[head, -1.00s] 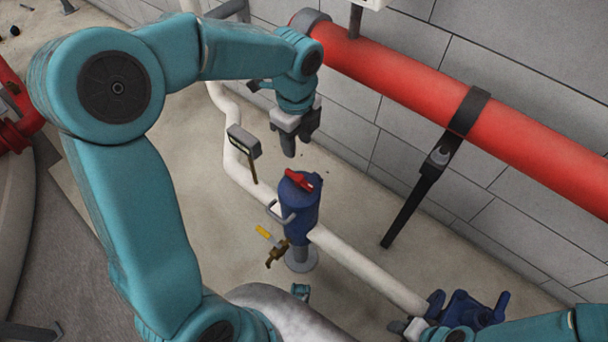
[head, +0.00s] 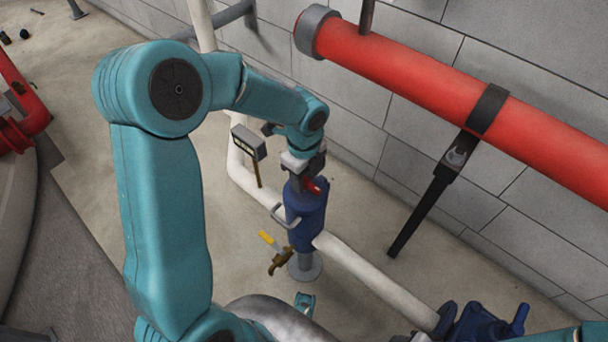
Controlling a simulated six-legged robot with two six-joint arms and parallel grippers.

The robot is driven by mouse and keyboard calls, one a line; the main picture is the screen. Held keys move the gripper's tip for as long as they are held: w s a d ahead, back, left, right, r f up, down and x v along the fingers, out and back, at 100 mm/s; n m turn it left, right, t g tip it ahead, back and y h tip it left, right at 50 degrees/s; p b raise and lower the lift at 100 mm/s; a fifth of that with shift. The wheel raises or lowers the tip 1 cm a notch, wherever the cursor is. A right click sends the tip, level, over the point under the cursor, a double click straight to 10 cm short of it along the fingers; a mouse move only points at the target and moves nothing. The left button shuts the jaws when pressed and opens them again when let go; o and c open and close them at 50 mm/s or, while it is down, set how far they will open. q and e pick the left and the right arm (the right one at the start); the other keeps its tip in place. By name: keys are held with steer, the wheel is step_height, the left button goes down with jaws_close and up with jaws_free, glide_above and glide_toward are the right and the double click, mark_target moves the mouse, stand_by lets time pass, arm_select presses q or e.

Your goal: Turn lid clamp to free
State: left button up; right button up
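The red lid clamp (head: 317,186) sits on top of the blue strainer pot (head: 306,216), which is fitted on the white pipe. Only part of the clamp shows, at the right of the gripper. My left gripper (head: 303,186) points down onto the top of the pot, right at the clamp. Its fingers are mostly hidden by its own body and the clamp, so I cannot tell how far apart they are or whether they touch it. My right gripper is not in view; a piece of my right arm shows at the bottom right edge.
A small gauge box (head: 248,142) stands left of the pot. A thick red pipe (head: 430,85) runs along the wall behind.

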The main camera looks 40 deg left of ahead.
arm_select(q)
jaws_close()
steer(key=shift+n, duration=0.4)
steer(key=n, duration=0.2)
steer(key=shift+n, duration=0.4)
steer(key=n, duration=0.4)
steer(key=shift+s+n, duration=0.1)
steer(key=shift+n, duration=0.2)
steer(key=n+b, duration=0.1)
steer(key=n, duration=0.4)
steer(key=shift+d, duration=0.15)
steer(key=shift+n+b, duration=0.65)
steer(key=shift+n, duration=1.85)
